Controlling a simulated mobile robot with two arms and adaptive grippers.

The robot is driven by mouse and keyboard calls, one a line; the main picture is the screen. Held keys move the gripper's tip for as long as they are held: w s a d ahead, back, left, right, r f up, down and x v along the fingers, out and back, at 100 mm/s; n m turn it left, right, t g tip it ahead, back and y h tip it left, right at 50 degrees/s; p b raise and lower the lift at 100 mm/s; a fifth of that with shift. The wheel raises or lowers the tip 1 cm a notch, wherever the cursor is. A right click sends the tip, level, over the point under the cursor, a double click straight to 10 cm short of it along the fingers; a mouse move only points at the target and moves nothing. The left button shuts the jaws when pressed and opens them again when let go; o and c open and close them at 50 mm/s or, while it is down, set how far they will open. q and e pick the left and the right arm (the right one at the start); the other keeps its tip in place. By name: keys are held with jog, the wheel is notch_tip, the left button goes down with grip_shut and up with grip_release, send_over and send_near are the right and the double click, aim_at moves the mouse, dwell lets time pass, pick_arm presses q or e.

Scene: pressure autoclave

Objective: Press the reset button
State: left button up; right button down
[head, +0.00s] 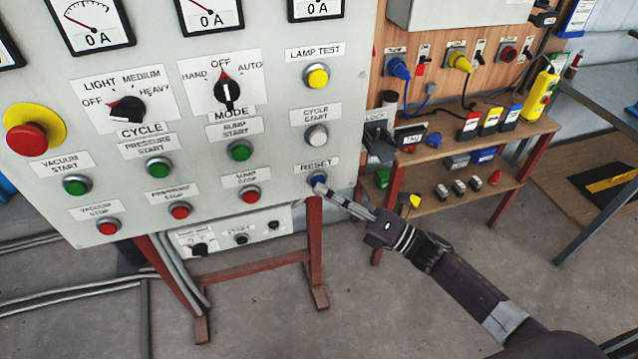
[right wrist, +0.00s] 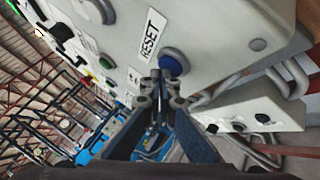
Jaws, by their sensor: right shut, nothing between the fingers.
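The reset button (head: 319,179) is a blue round button under the RESET label, at the lower right of the grey control panel (head: 280,120). In the right wrist view the blue button (right wrist: 173,60) sits in a grey ring beside its label (right wrist: 152,33). My right gripper (head: 322,190) is shut and empty, with its tips at the lower edge of the button. In the right wrist view the fingertips (right wrist: 162,78) overlap the button's lower edge; I cannot tell whether they touch it. My left gripper is not in view.
A white cycle start button (head: 317,135) and a yellow lamp test button (head: 317,76) are above. A red sump stop button (head: 250,194) is to the left. A red emergency button (head: 27,139) is at far left. A small control box (head: 225,232) hangs below. Wooden shelves (head: 470,185) stand behind.

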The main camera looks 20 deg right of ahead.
jog(key=shift+w, duration=0.2)
jog(key=shift+s, duration=0.1)
dwell(0.4)
jog(key=shift+s, duration=0.8)
jog(key=shift+s, duration=0.1)
jog(key=s+p, duration=0.1)
jog(key=s, duration=0.3)
jog(key=shift+s+d+p, duration=0.15)
jog(key=shift+s+p, duration=0.2)
jog(key=shift+s, duration=0.05)
